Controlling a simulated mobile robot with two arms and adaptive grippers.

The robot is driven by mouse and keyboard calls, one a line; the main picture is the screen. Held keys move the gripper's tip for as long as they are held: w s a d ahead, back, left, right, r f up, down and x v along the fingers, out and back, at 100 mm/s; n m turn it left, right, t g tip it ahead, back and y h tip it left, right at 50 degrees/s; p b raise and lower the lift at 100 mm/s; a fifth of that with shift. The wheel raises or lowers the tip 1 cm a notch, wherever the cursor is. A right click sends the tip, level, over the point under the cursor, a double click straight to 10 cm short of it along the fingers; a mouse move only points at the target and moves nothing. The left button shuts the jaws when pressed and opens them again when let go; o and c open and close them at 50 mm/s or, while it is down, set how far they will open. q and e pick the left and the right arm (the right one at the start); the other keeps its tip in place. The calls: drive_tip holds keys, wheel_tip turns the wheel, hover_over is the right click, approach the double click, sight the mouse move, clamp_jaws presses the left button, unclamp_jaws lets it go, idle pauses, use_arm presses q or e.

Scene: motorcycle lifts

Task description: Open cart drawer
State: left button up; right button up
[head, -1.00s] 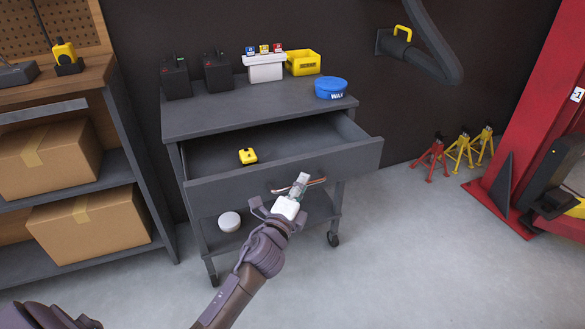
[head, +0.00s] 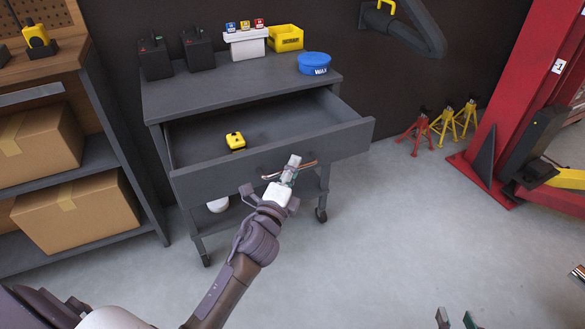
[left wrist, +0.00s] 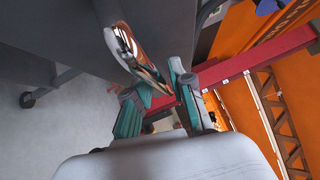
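The grey cart (head: 235,90) stands against the dark wall. Its top drawer (head: 275,163) is pulled well out, and a yellow object (head: 235,141) lies inside. My left gripper (head: 292,165) is at this handle. In the left wrist view the handle (left wrist: 128,45) runs between the fingers (left wrist: 162,88), which look closed around it. My right gripper (head: 455,318) shows only its fingertips at the bottom edge; they are apart with nothing between them.
On the cart top are black batteries (head: 155,59), a white container (head: 246,43), a yellow bin (head: 286,38) and a blue wax tin (head: 314,64). A shelf with cardboard boxes (head: 75,210) stands left. Jack stands (head: 441,125) and a red lift (head: 505,80) are right. The floor in front is clear.

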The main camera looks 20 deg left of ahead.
use_arm(q)
drive_tip(key=s+f, duration=0.1)
drive_tip(key=s, duration=1.1)
drive_tip(key=shift+d+f, duration=0.3)
drive_tip(key=shift+d, duration=0.1)
